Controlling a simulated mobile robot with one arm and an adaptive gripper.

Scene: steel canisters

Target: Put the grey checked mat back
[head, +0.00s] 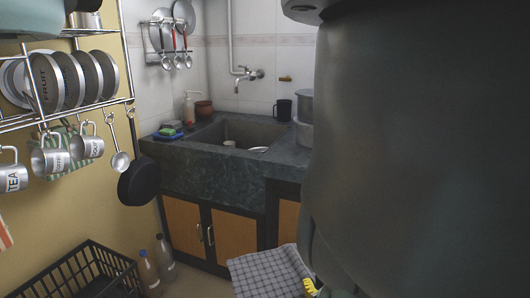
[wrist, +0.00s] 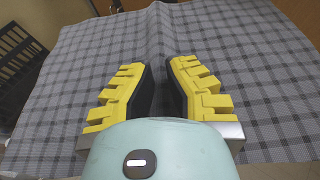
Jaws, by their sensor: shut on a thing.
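The grey checked mat (head: 268,272) shows at the bottom centre of the head view, in front of the wooden cupboard doors. In the wrist view the mat (wrist: 225,45) fills most of the picture, with a fold running away from between the fingers. My gripper (wrist: 160,75) has yellow toothed fingers with dark pads, shut on the mat's near part. One yellow finger also shows at the mat's right edge in the head view (head: 310,287). My arm hides the right side of the head view.
A black crate (head: 85,272) and bottles (head: 155,265) stand at the lower left. A dark stone counter (head: 215,170) with a sink (head: 240,132) is behind the mat. A wall rack (head: 65,95) with plates and hanging mugs is at the left.

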